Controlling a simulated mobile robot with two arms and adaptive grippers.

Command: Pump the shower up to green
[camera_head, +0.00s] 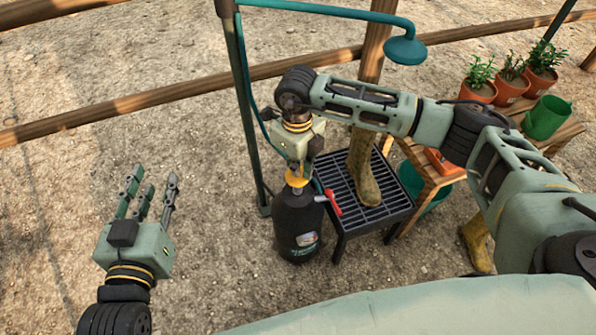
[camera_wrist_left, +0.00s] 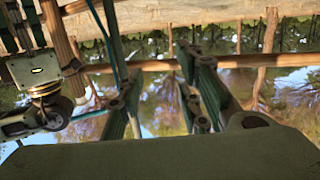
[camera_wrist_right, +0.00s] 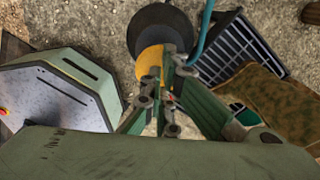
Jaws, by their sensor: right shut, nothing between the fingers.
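The shower's black pump bottle (camera_head: 297,228) stands upright on the gravel beside the green shower post (camera_head: 245,110). It has a yellow top (camera_head: 297,178), a small gauge-like label (camera_head: 306,239) and a red lever (camera_head: 333,203) on its right. The green shower head (camera_head: 405,50) hangs above. My right gripper (camera_head: 299,165) points down at the yellow top, fingers shut; in the right wrist view the fingertips (camera_wrist_right: 168,90) overlap the yellow top (camera_wrist_right: 150,62). Whether they touch it is unclear. My left gripper (camera_head: 148,190) is open and empty, left of the bottle. The gauge reading is too small to tell.
A black grate stand (camera_head: 365,195) with a boot (camera_head: 364,170) is right of the bottle. A wooden bench (camera_head: 430,180) holds potted plants (camera_head: 510,88) and a green watering can (camera_head: 546,117). Wooden rails (camera_head: 180,88) cross behind. Gravel at left is clear.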

